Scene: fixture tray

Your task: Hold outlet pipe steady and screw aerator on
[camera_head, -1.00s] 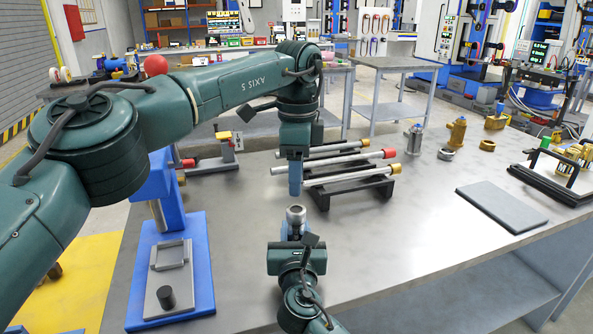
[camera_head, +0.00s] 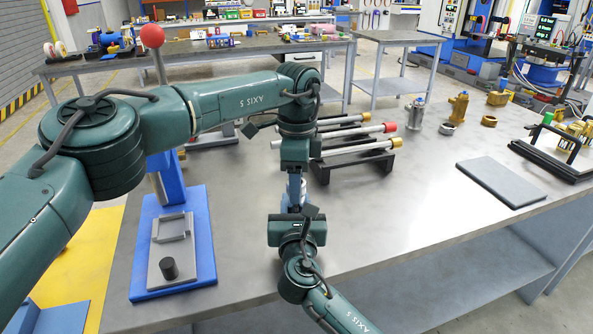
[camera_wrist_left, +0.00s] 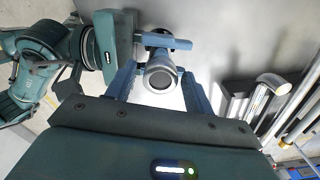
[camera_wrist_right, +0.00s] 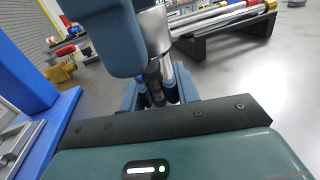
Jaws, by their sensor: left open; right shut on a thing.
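A silver, round-ended metal part (camera_head: 294,186) stands upright in my right gripper (camera_wrist_right: 157,96), which is shut on it. I cannot tell whether it is the outlet pipe, the aerator or both joined. In the left wrist view its round end with a dark mouth (camera_wrist_left: 160,79) faces the camera. My left gripper (camera_wrist_left: 160,88) is open, its blue fingers on either side of that end, with gaps visible. In the right wrist view a blue left finger hides some of the silver part (camera_wrist_right: 153,32).
Behind the grippers, a black rack (camera_head: 343,165) holds metal rods with red and gold ends. A blue stand (camera_head: 205,262) with a grey fixture is at left. A grey plate (camera_head: 500,181) lies at right. The table front between them is clear.

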